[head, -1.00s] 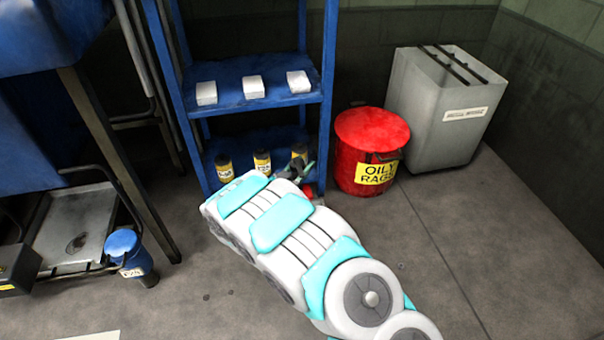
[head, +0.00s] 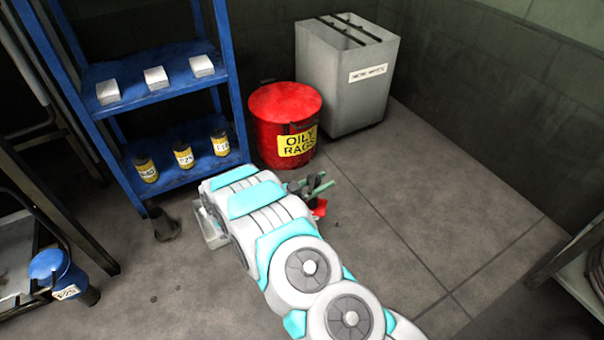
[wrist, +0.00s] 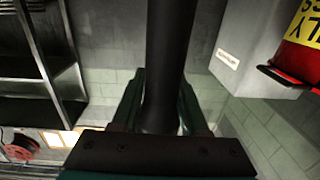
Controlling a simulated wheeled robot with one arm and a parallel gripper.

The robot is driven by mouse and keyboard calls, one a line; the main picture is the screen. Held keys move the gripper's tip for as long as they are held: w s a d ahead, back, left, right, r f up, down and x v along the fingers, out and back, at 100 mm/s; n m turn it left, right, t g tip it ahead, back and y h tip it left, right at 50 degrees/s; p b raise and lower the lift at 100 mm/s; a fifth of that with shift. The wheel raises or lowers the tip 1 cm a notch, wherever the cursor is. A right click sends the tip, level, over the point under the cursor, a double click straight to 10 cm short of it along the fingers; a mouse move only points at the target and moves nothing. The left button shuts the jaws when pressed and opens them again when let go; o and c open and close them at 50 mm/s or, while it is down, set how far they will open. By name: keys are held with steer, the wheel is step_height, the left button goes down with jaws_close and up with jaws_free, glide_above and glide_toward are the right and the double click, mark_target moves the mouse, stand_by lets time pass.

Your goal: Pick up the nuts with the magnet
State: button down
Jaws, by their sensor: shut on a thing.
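My gripper (head: 316,190) is in front of the red bin, low over the floor and partly behind my arm. In the wrist view my gripper (wrist: 160,110) is shut on a long black rod (wrist: 172,50), which appears to be the magnet's handle. A small red piece (head: 320,208) shows below the gripper in the head view; I cannot tell if it is part of the magnet. Small dark specks lie on the floor, one near the gripper (head: 336,222) and others at the lower left (head: 153,299). They are too small to tell whether they are nuts.
A blue shelf (head: 150,97) holds white boxes and yellow-labelled containers. The red oily-rags bin (head: 284,105) and a grey waste bin (head: 345,80) stand behind. A grey tray (head: 208,228) is partly behind my arm. A rack edge (head: 582,270) is right. Floor between is clear.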

mark_target(325, 203)
steer(key=shift+s+d+f, duration=0.2)
steer(key=shift+s+d, duration=0.15)
steer(key=shift+d, duration=0.4)
steer(key=shift+f+b, duration=0.4)
steer(key=shift+f, duration=3.1)
steer(key=shift+f+b, duration=0.7)
steer(key=shift+f, duration=0.4)
steer(key=shift+r, duration=0.1)
steer(key=shift+r+p, duration=0.55)
steer(key=shift+r, duration=3.35)
steer(key=shift+w+d, duration=0.1)
